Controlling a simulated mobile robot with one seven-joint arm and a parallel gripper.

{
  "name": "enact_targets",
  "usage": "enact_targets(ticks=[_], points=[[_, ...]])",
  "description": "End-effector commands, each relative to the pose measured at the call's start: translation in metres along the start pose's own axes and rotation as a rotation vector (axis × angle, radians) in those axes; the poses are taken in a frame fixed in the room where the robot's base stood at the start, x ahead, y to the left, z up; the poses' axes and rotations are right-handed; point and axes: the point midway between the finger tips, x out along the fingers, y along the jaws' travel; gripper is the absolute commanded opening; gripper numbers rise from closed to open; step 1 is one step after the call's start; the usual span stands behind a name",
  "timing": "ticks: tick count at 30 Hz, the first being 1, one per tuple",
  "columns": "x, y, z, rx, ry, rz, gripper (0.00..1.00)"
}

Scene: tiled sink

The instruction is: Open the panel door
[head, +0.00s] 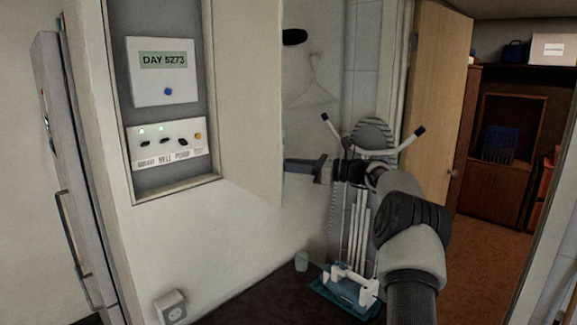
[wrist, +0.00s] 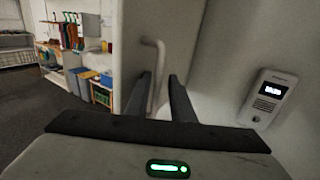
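The panel door (head: 250,95) is a plain pale door that stands swung open to the right of a grey wall recess (head: 168,182). My gripper (head: 290,167) is at the door's free right edge in the head view, its tips partly hidden behind that edge. In the wrist view a pale bar handle (wrist: 160,60) stands on the door face (wrist: 130,40). The two dark fingers of my gripper (wrist: 158,90) are apart, with the handle's lower part between them. The left finger is close to the handle, and a gap shows towards the right finger. Contact cannot be told.
The recess holds a "DAY 5273" display (head: 163,60) and a switch box (head: 166,142). A hanger (head: 315,85) hangs behind the door. A wooden door (head: 437,100) is at right.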

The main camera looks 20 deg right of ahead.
Motion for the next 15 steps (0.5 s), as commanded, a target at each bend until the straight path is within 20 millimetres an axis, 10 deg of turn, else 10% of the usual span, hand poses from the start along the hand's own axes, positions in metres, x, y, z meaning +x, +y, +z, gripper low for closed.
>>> enact_targets(ticks=[15], points=[[-0.017, -0.002, -0.003, 0.0, 0.005, -0.005, 0.28]])
